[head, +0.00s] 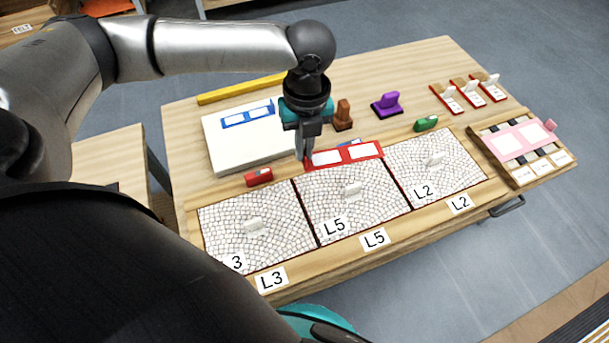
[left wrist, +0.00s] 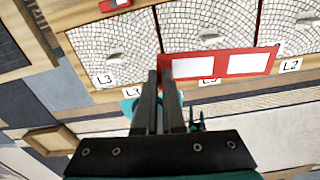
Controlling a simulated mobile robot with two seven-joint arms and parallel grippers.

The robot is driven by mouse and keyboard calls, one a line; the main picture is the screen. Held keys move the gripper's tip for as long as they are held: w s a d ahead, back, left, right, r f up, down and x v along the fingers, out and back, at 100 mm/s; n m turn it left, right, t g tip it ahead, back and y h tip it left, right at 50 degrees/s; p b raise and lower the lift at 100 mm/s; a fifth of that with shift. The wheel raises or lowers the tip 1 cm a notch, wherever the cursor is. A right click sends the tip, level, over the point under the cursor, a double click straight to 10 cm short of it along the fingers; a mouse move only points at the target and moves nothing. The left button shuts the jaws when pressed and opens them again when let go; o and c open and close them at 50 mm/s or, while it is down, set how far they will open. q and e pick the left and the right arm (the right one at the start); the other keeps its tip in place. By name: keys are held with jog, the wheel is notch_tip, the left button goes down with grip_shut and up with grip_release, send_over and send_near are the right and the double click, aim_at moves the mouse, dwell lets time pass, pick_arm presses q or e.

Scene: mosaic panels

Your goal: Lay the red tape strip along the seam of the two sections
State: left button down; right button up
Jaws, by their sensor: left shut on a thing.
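My left gripper (head: 308,158) is shut on the left end of a red tape strip (head: 363,151) with two white patches. In the head view the strip shows over the back edge of the middle section, L5 (head: 375,205); it appears raised. In the left wrist view the strip (left wrist: 220,65) extends right from the fingers (left wrist: 155,85), across the front of the sections. Section L3 (head: 225,222) lies left of L5 and section L2 (head: 455,170) right of it. Dark seams (head: 305,212) separate them. Each has a pale handle. My right gripper is not seen.
A white block (head: 245,150) with a blue strip (head: 247,114) stands at the back left. Red (head: 258,177) and green (head: 426,123) pieces sit behind the sections. Brown (head: 343,115) and purple (head: 386,104) tools stand farther back. A tray (head: 535,178) with a pink piece is right.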

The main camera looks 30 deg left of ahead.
pick_arm(q)
jog(key=m, duration=0.2)
jog(key=w+a+m, duration=0.1)
jog(key=m, duration=0.1)
jog(key=shift+w+a+r+m+b, duration=0.1)
jog(key=shift+a+r+m+b, duration=0.1)
jog(key=shift+m+b, duration=0.15)
jog(key=w+a+r+m+b, duration=0.1)
jog(key=w+a+m, duration=0.25)
jog(key=m, duration=0.85)
jog(key=f+b, duration=0.2)
jog(key=f, duration=0.3)
jog(key=f+b, duration=0.3)
jog(key=f, duration=0.2)
jog(key=f+b, duration=0.3)
jog(key=f, duration=0.2)
jog(key=shift+s+a+f, duration=0.25)
jog(key=shift+s+f, duration=0.15)
jog(key=shift+f+b, duration=0.85)
jog(key=shift+f, duration=1.1)
pick_arm(e)
jog(key=w+a+r+t, duration=0.1)
jog(key=w+r, duration=0.3)
jog(key=r, duration=0.6)
jog(key=w+a+r+t, duration=0.1)
jog(key=w+a+r, duration=0.3)
jog(key=r, duration=0.6)
jog(key=shift+w+r+t+y, duration=0.25)
jog(key=shift+w+t+y, duration=0.15)
jog(key=shift+w, duration=0.15)
